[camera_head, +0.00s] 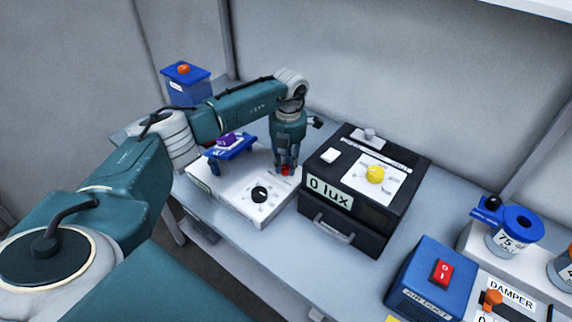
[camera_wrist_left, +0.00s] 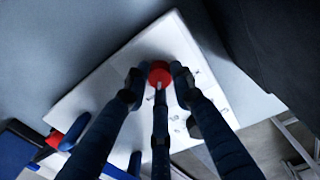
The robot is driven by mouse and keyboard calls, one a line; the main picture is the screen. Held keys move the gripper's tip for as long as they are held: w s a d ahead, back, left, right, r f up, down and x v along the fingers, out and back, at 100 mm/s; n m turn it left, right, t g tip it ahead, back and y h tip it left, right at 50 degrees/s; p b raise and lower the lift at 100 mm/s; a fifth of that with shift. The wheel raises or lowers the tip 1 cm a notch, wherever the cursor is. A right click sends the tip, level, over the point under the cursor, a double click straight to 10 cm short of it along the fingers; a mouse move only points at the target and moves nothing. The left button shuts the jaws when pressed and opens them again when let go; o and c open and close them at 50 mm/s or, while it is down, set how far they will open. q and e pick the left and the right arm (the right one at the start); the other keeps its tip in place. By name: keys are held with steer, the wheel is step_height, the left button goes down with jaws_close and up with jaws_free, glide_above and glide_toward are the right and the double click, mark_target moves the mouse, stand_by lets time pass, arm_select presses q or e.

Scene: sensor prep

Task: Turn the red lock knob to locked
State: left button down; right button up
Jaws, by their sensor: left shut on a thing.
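The red lock knob (camera_head: 286,171) sits at the back right of a white panel box (camera_head: 227,201) on the bench. In the left wrist view the knob (camera_wrist_left: 159,73) shows as a red disc with a pale pointer mark. My left gripper (camera_head: 287,165) points straight down over it. Its fingers (camera_wrist_left: 159,85) are closed around the knob's sides. The fingers hide part of the knob and the labels around it, so I cannot read its position. My right gripper is not in view.
A black knob (camera_head: 259,194) and a blue stand with a purple piece (camera_head: 230,148) are on the white box. A blue switch box (camera_head: 426,285) is front right.

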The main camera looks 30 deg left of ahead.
arm_select(q)
steer(key=n, duration=0.8)
steer(key=shift+w+b, duration=0.1)
steer(key=shift+b, duration=0.2)
steer(key=n, duration=0.4)
steer(key=shift+r+n, duration=0.1)
steer(key=shift+n, duration=0.2)
steer(key=shift+n+p, duration=0.65)
steer(key=shift+n, duration=1.25)
steer(key=c, duration=1.5)
jaws_free()
